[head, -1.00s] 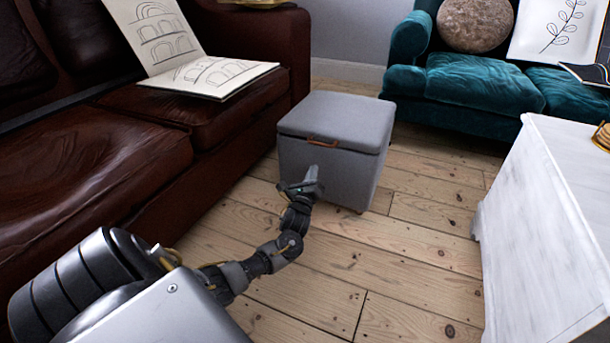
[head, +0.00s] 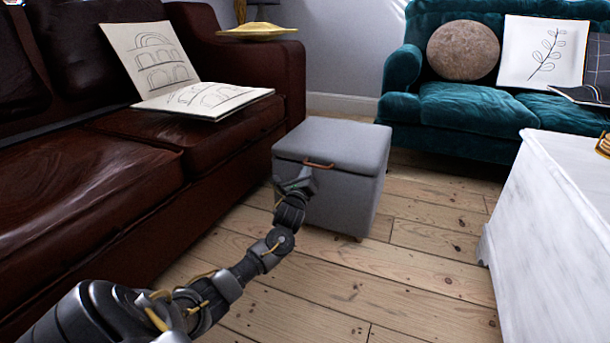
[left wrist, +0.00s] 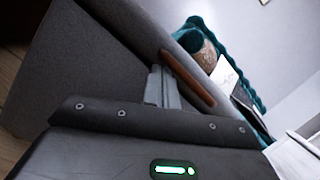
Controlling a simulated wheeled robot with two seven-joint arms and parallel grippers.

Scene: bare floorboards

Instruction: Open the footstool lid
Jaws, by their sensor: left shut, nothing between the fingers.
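The grey footstool (head: 345,201) stands on the floorboards in the middle of the head view. Its lid (head: 335,142) lies flat and closed, with a brown handle (head: 318,164) on the front edge. My left gripper (head: 306,176) is shut and empty, at the front face just below the handle. In the left wrist view, the shut fingers (left wrist: 161,84) are beside the brown handle (left wrist: 187,78), against the grey stool side; I cannot tell if they touch it. My right gripper is not in view.
A dark brown leather sofa (head: 90,190) with an open sketchbook (head: 203,99) stands close on the left. A teal sofa (head: 470,105) is behind to the right. A white cabinet (head: 555,215) stands at the right. Bare floorboards (head: 400,290) lie in front of the stool.

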